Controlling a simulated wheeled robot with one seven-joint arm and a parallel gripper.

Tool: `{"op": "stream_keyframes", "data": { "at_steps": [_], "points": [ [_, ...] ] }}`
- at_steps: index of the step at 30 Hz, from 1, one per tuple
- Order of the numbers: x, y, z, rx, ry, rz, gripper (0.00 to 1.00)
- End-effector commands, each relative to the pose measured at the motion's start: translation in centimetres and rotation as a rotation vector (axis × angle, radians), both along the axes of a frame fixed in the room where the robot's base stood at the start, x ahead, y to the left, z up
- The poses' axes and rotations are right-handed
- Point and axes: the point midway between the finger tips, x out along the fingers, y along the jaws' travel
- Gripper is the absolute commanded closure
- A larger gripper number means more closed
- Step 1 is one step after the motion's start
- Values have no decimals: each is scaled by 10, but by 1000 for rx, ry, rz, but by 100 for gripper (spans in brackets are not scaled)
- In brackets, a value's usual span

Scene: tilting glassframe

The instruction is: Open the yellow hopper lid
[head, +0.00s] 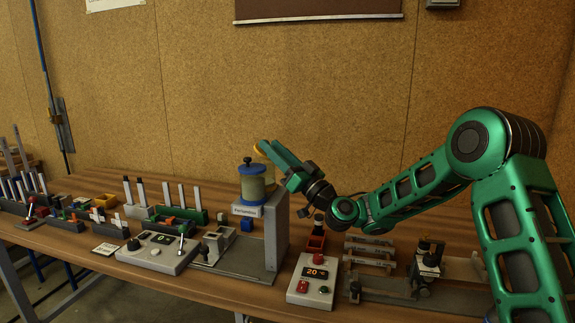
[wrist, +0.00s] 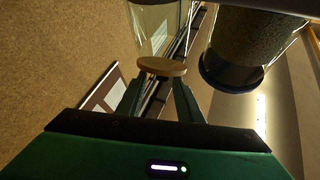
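My gripper (head: 268,149) is at the lid, reaching in from the right. Its two fingers (wrist: 159,84) stand apart, with their tips at the lid's near edge. I see no clear grip, and contact cannot be told.
The blue-lidded hopper (head: 252,183), with granular contents, stands close beside; it also shows in the wrist view (wrist: 232,68). Both sit by a grey stand (head: 277,235). A control box (head: 312,281) and fixtures crowd the bench. The wall (head: 330,90) is behind.

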Motion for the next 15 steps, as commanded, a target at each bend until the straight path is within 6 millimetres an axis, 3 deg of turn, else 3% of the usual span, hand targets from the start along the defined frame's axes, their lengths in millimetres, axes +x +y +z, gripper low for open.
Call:
{"op": "stream_keyframes", "data": {
  "at_steps": [3, 15],
  "points": [
    [-12, -19, -14, 1, 6, -3, 67],
    [-29, -42, -32, 0, 6, -5, 67]
  ]
}}
